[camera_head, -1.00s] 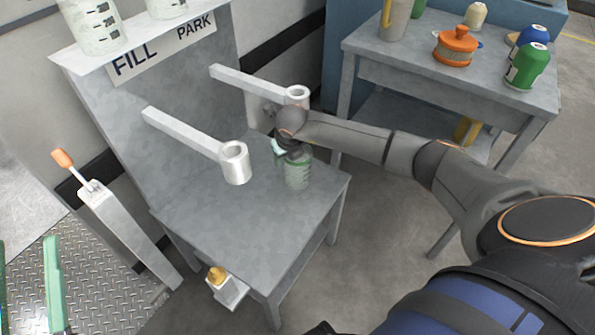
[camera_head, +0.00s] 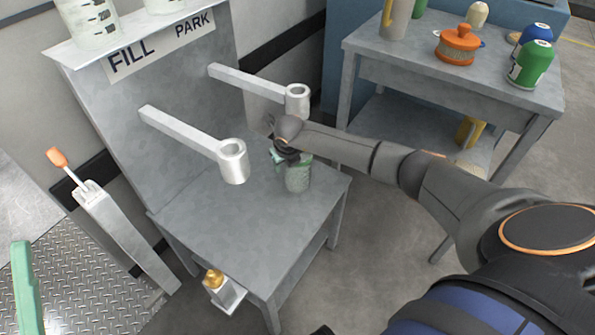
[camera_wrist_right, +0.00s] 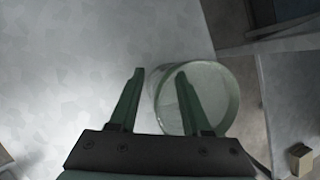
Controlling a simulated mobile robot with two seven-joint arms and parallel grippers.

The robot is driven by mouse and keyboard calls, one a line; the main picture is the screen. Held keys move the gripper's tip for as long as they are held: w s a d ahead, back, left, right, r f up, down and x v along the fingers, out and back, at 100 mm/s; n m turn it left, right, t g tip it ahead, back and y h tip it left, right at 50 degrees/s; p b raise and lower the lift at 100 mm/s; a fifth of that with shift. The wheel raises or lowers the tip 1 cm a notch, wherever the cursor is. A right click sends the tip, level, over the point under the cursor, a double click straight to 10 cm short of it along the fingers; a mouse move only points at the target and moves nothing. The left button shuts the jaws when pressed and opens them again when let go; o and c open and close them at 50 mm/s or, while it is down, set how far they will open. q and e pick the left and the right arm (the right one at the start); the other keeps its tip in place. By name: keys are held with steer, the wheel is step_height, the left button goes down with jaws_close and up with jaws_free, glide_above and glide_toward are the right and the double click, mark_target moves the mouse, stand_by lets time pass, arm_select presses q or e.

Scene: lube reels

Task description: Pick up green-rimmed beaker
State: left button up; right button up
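The green-rimmed beaker (camera_head: 298,178) is a clear glass standing upright on the grey bench (camera_head: 235,240), near its right edge. My right gripper (camera_head: 280,165) is at the beaker's left side in the head view and partly covers it. In the right wrist view, my right gripper (camera_wrist_right: 160,72) has its two green fingers apart. One finger is left of the beaker (camera_wrist_right: 222,95). The other overlaps its mouth; I cannot tell whether it is inside or above.
Two arms with ring ends (camera_head: 233,160) (camera_head: 298,98) stick out over the bench from the panel behind. White marked containers (camera_head: 95,25) stand on the shelf above. A second table (camera_head: 400,65) at the right holds an orange pot (camera_head: 459,45) and several bottles. An orange-handled lever (camera_head: 55,157) stands at left.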

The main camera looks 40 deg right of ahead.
jaws_close()
steer(key=shift+r, duration=0.1)
stand_by(0.6)
